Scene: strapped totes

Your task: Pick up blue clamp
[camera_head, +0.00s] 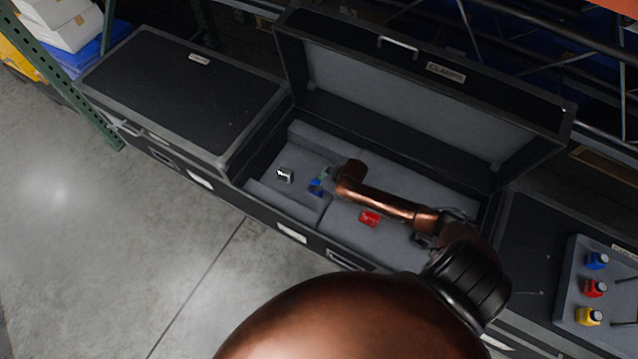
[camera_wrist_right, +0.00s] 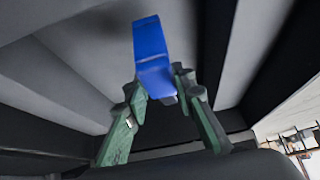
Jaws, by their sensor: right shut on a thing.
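The blue clamp (camera_head: 316,188) is in the left part of the open case (camera_head: 293,233) in the head view. My right gripper (camera_head: 323,177) reaches into the case from the right and is at the clamp. In the right wrist view, the blue clamp (camera_wrist_right: 152,52) stands out between the two green fingers of my right gripper (camera_wrist_right: 160,90), which are shut on its near end. I cannot tell whether the clamp still touches the foam. My left gripper is not in view.
A red clamp (camera_head: 370,219) and a silver piece (camera_head: 284,175) lie in the case. The raised lid (camera_head: 420,92) stands behind. A closed case (camera_head: 185,90) is at left. A grey tray (camera_head: 568,290) with blue, red and yellow pieces is at right.

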